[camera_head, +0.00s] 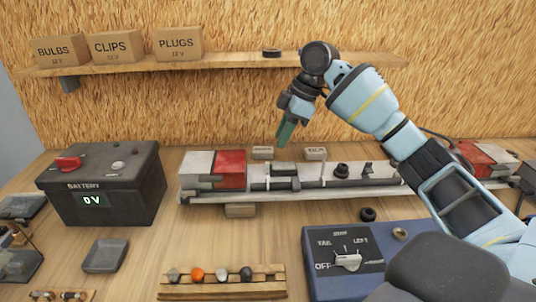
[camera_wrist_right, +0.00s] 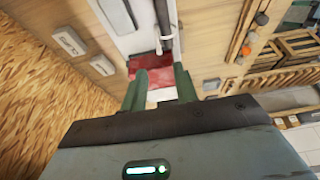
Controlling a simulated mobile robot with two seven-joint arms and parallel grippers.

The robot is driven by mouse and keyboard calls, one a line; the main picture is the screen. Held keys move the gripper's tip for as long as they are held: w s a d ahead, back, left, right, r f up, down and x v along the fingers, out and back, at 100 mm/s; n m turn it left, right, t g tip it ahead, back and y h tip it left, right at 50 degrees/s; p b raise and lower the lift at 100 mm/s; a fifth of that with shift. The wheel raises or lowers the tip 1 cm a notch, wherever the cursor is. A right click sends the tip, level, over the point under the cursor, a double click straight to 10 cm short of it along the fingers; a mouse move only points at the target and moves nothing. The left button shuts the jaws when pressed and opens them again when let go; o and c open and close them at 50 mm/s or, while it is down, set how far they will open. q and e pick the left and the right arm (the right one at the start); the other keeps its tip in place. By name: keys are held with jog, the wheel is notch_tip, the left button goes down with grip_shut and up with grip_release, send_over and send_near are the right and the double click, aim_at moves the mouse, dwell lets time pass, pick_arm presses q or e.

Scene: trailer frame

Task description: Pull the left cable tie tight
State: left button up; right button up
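A white and red trailer frame bar (camera_head: 345,190) lies along the back of the table, with a dark cable (camera_head: 255,187) along its front. A thin white upright strip, which looks like a cable tie (camera_head: 322,168), stands at its middle. A left tie is too small to make out surely. In the right wrist view a white band (camera_wrist_right: 166,43) shows at the dark cable; I cannot tell which tie it is. My right gripper (camera_head: 286,132) points down above the bar, right of its red block (camera_head: 231,168). Its green fingers (camera_wrist_right: 160,88) are apart with nothing held. My left gripper is out of view.
A battery (camera_head: 105,205) reading 0 V stands left. A blue switch box (camera_head: 340,285) stands front right, and a wooden rack (camera_head: 222,292) of small bulbs front centre. A shelf (camera_head: 225,62) with boxes runs above.

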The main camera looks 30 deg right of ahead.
aim_at(268, 162)
jog(key=x, duration=0.7)
jog(key=shift+w+f, duration=0.15)
jog(key=shift+f, duration=0.2)
grip_shut()
jog(key=shift+r, duration=0.1)
